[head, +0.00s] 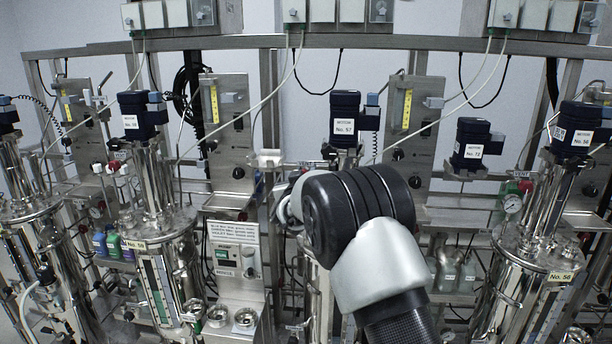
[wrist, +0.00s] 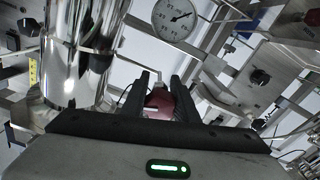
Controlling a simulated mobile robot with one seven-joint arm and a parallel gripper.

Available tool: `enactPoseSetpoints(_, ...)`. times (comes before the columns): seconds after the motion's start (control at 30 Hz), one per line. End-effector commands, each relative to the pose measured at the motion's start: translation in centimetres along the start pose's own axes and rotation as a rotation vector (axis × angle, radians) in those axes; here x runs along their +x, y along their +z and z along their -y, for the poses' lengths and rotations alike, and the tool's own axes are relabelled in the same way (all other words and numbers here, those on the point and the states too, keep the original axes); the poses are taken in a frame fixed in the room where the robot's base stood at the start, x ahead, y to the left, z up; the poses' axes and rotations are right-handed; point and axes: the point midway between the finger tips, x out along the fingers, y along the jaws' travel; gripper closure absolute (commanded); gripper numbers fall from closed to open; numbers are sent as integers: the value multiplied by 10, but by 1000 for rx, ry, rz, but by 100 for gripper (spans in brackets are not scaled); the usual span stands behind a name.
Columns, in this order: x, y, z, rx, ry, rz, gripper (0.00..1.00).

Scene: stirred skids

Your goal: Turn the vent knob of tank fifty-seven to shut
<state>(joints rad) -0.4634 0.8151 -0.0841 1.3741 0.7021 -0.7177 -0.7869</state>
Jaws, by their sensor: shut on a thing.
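The motor labelled No. 57 (head: 344,118) stands in the middle of the head view, and my arm hides most of the tank below it. In the wrist view my gripper (wrist: 167,82) has its two dark fingers on either side of a red knob (wrist: 160,103) and is shut on it. A pale mark shows on the knob, but its turned position cannot be told. A shiny steel cylinder (wrist: 82,50) stands left of the fingers. The gripper and knob are hidden behind my arm in the head view.
A round gauge (wrist: 174,18) sits just beyond the fingers in the wrist view. Neighbouring tanks stand left (head: 157,238) and right (head: 527,260). A control box with a green display (head: 222,254) is left of my arm. Thin hoses hang across the frame.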

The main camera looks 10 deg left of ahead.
Motion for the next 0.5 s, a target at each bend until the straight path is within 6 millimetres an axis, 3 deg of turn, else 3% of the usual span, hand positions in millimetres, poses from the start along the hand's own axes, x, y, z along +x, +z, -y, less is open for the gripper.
enactPoseSetpoints(0.5, 0, 4, 3, 447, 0, -1, 96)
